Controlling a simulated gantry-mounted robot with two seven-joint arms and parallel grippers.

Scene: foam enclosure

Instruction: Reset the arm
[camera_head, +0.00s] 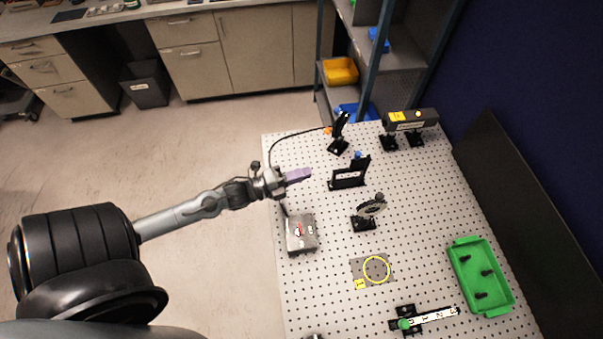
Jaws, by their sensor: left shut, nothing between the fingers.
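My left arm comes in from the left. Its gripper (298,175) has purple fingers that are shut with nothing between them. It is over the left part of the perforated board (420,235), left of a black upright mount (348,179) and beyond a silver metal box (301,234). I cannot tell its exact height above the board. My right gripper is not in view.
A round optic on a stand (370,209), a black bracket (340,136) with a cable and a labelled device (411,121) stand on the board. A green tray (460,262) holds several black parts. A yellow ring (376,269) and a ruler-like rail (432,317) lie nearer.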

